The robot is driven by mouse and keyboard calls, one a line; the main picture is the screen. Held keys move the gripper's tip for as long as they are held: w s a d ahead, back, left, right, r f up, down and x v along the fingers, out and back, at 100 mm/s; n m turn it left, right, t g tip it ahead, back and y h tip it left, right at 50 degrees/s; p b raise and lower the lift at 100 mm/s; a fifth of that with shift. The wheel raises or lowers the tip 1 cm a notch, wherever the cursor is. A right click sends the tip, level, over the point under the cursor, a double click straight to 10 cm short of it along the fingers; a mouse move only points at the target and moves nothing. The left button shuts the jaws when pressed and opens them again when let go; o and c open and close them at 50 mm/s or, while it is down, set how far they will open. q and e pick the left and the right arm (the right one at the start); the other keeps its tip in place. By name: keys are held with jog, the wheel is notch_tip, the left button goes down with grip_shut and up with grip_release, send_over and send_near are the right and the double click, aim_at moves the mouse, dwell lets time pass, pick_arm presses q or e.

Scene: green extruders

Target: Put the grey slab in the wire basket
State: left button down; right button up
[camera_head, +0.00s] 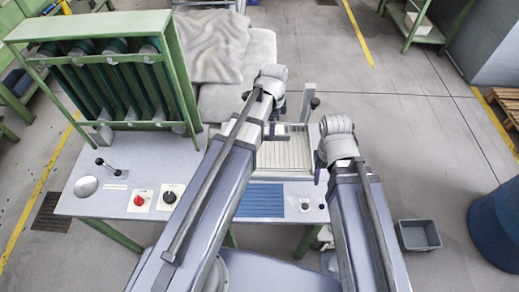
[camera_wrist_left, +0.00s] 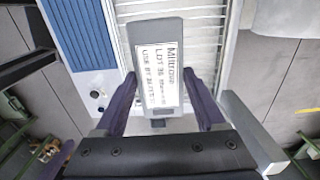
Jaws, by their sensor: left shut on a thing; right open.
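The grey slab (camera_wrist_left: 153,35) is a flat dark-grey block with a white printed label, seen in the left wrist view. My left gripper (camera_wrist_left: 160,78) is shut on it, one dark finger on each long side. The slab is over a pale ribbed tray (camera_wrist_left: 205,25), which also shows in the head view (camera_head: 285,153); it may be the wire basket, but I cannot tell for sure. Contact between slab and tray is unclear. In the head view the slab is hidden by my left arm. My right gripper (camera_head: 320,168) is open, mostly hidden by its wrist at the tray's right side.
The grey worktable (camera_head: 120,203) carries a green rack (camera_head: 110,85), knobs and a blue ribbed panel (camera_head: 262,200). A grey bin (camera_head: 418,235) and a blue drum (camera_head: 497,225) stand on the floor at right.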

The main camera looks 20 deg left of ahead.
pick_arm(q)
jog(key=shift+a+f, duration=0.2)
jog(key=shift+a, duration=0.4)
jog(key=shift+a+f, duration=0.2)
jog(key=shift+a, duration=0.35)
jog(key=b, duration=1)
send_near(265, 151)
notch_tip(265, 151, down, 6)
jog(key=shift+r, duration=0.25)
pick_arm(e)
notch_tip(265, 151, down, 11)
jog(key=shift+r, duration=0.1)
pick_arm(q)
jog(key=shift+f, duration=0.1)
jog(key=shift+f+b, duration=0.15)
jog(key=shift+b, duration=0.2)
pick_arm(e)
jog(key=shift+f, duration=0.25)
pick_arm(q)
grip_release()
pick_arm(e)
jog(key=shift+r, duration=0.1)
pick_arm(q)
jog(key=shift+r, duration=0.2)
pick_arm(e)
jog(key=shift+r, duration=0.1)
